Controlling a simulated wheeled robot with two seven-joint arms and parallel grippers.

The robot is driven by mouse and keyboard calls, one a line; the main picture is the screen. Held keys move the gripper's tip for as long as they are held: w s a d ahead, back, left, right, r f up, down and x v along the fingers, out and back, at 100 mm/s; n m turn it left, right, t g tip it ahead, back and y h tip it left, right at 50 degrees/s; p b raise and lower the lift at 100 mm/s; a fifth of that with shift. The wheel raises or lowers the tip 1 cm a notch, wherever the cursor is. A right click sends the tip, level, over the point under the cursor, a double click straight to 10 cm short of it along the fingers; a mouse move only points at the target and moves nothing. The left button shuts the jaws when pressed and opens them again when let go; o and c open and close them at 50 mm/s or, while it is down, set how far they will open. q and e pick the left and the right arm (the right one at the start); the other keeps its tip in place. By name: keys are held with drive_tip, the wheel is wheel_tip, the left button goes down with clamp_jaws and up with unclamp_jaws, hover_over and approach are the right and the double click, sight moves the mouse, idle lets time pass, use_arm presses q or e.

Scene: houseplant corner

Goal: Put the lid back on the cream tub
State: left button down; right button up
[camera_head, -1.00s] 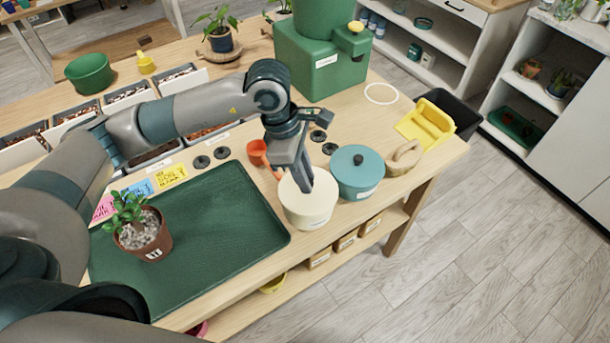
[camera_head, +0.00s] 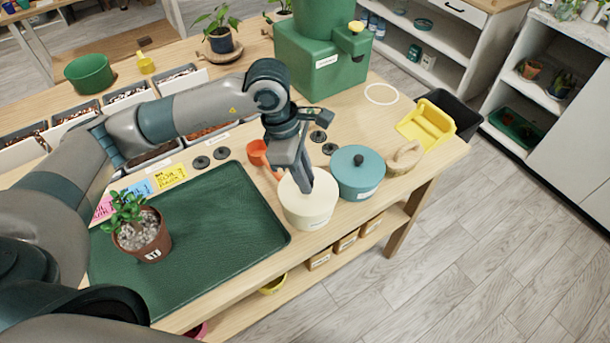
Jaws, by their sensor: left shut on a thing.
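The cream tub (camera_head: 309,215) stands on the wooden table, right of the green tray and beside the teal tub. A cream lid (camera_head: 322,193) shows at its top, level or nearly so; I cannot tell whether it is fully seated. My left gripper (camera_head: 304,188) points down from above and is shut at the middle of the lid, on its knob, which the fingers hide. My right gripper is not in view.
A teal tub (camera_head: 358,173) with a dark-knobbed lid stands close on the right. An orange scoop (camera_head: 259,153) lies just behind the cream tub. A potted plant (camera_head: 142,235) stands on the green tray (camera_head: 225,240), whose right part is clear.

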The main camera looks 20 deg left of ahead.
use_arm(q)
drive_tip(key=shift+b, duration=0.4)
idle(0.5)
drive_tip(key=c, duration=1.1)
unclamp_jaws()
drive_tip(key=shift+a+f, duration=0.1)
drive_tip(key=shift+r+p, duration=0.3)
drive_tip(key=shift+r, duration=0.6)
drive_tip(key=shift+r+p, duration=0.45)
drive_tip(key=shift+r, duration=0.85)
drive_tip(key=shift+r+p, duration=0.45)
drive_tip(key=shift+r, duration=0.95)
